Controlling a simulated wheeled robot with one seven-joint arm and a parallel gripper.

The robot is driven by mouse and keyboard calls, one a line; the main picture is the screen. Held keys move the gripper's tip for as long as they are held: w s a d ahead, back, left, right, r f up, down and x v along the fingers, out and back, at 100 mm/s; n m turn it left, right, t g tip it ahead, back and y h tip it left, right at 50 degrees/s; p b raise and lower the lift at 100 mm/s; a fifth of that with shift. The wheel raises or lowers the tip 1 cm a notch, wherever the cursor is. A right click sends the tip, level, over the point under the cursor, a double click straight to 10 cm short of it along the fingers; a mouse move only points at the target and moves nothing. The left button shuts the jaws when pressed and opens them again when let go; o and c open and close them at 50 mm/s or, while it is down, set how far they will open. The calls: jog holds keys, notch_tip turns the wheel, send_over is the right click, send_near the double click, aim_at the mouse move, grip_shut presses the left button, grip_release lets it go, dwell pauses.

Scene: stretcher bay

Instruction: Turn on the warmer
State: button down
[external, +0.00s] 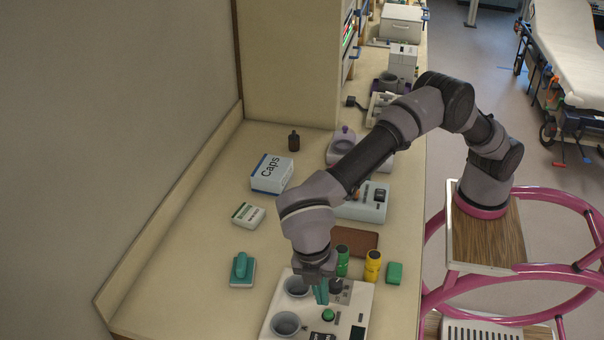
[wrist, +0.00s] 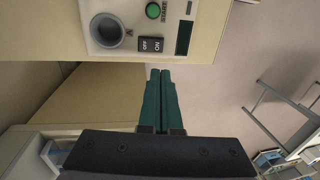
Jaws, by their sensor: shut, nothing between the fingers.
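The warmer (external: 346,306) is a pale panel at the bottom of the external view, with two grey round wells, a dark knob (external: 336,286) and a green button (external: 328,315). In the wrist view, the panel (wrist: 120,49) shows one well, a green START button (wrist: 152,11), a dark OFF/ON rocker switch (wrist: 151,44) and a dark display (wrist: 183,38). I cannot tell which way the rocker is pressed. My gripper (external: 321,300) is over the panel, its teal fingers shut and empty. In the wrist view, my gripper (wrist: 160,71) ends just below the rocker; contact is not visible.
A green bottle (external: 343,261), a yellow bottle (external: 373,266) and a green block (external: 395,273) stand behind the warmer. A brown pad (external: 355,241) lies beyond. A teal object (external: 242,270), a small box (external: 248,214) and a Caps box (external: 271,173) are left. The counter's front left is clear.

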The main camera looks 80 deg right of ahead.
aim_at(330, 338)
jog(key=shift+f, duration=0.1)
jog(key=f, duration=0.4)
jog(key=s+f, duration=0.1)
jog(key=f, duration=0.4)
jog(key=s+f, duration=0.1)
jog(key=f, duration=0.3)
jog(key=shift+s+f, duration=0.1)
jog(key=shift+f, duration=0.2)
jog(key=shift+f, duration=0.1)
jog(key=shift+s+f+t, duration=0.2)
jog(key=shift+s+t, duration=0.05)
jog(key=shift+t, duration=0.05)
jog(key=shift+w, duration=0.2)
jog(key=shift+w+r, duration=0.35)
jog(key=shift+w, duration=0.4)
